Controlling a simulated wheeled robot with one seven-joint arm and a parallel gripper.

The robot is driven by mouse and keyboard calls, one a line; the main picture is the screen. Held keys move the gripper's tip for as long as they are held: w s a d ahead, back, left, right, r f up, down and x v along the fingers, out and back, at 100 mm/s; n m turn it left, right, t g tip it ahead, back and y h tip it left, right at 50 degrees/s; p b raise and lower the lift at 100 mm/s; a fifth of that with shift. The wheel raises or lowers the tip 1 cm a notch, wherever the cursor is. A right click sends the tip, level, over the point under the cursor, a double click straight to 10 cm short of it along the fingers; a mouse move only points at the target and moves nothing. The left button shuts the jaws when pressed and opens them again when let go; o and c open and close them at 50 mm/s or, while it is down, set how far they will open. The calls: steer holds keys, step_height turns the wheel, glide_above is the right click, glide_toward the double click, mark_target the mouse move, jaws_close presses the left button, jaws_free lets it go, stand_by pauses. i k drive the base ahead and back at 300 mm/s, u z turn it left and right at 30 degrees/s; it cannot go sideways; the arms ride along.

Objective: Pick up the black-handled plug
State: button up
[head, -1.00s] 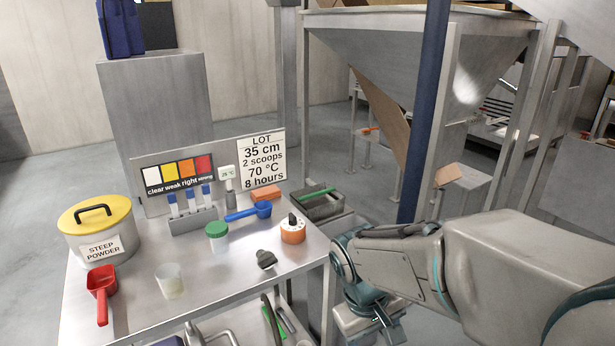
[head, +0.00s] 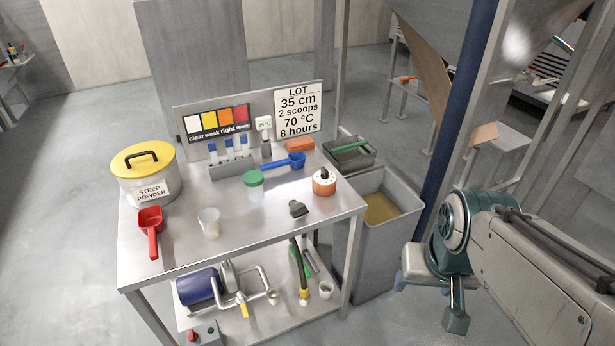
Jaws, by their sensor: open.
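A small dark grey and black piece (head: 298,209), which looks like the black-handled plug, lies near the right front edge of the steel table (head: 265,225). It is too small to tell its handle from its body clearly. My gripper (head: 428,300) hangs to the right of the table, well apart from the plug. Its fingers are spread and hold nothing.
A blue scoop (head: 285,162) lies behind. A grey bin (head: 380,238) and a blue post (head: 452,110) stand between table and arm.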

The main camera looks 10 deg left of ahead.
mark_target(297, 209)
steer(key=z, duration=0.05)
steer(key=k, duration=0.4)
steer(key=u, duration=0.9)
steer(key=i, duration=1.25)
steer(key=z, duration=0.4)
